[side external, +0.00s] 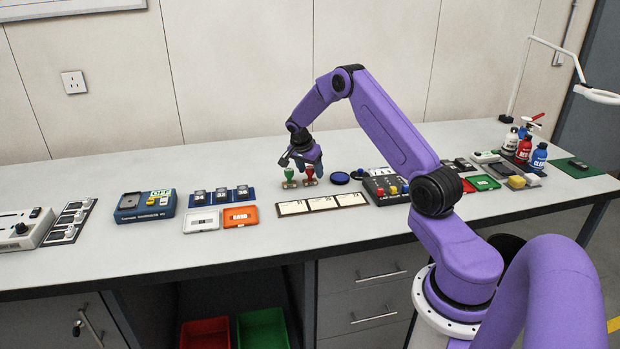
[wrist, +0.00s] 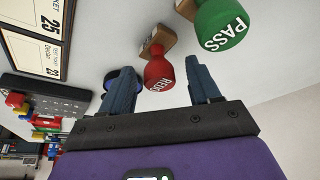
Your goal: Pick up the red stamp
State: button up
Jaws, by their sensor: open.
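The red stamp (side external: 309,174) stands upright on the grey table beside the green stamp (side external: 289,178). In the wrist view the red stamp (wrist: 159,70), with a round red handle and a brown block base, shows between the two blue fingers. The green stamp (wrist: 220,24), marked PASS, is to its upper right, beyond the right finger. My gripper (wrist: 161,78) is open, with its fingers on either side of the red stamp's handle. In the side view my gripper (side external: 306,160) is just above and behind the red stamp. Whether the fingers touch it cannot be told.
A dark blue round pad (side external: 340,178) lies right of the stamps. Paper cards (side external: 322,203) lie in front. A grey control box (side external: 386,190) with coloured buttons stands further right. Bare table lies behind the stamps.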

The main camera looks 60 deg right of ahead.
jog(key=c, duration=1.1)
jog(key=shift+r, duration=0.9)
jog(key=shift+s+a+r, duration=1.3)
jog(key=shift+s+r, duration=0.6)
jog(key=shift+s, duration=0.05)
jog(key=shift+s+a+r, duration=1.25)
jog(key=shift+s+r, duration=0.6)
jog(key=shift+s, duration=0.15)
jog(key=shift+s+a+r, duration=1.3)
jog(key=shift+s+r, duration=0.6)
jog(key=shift+s, duration=0.05)
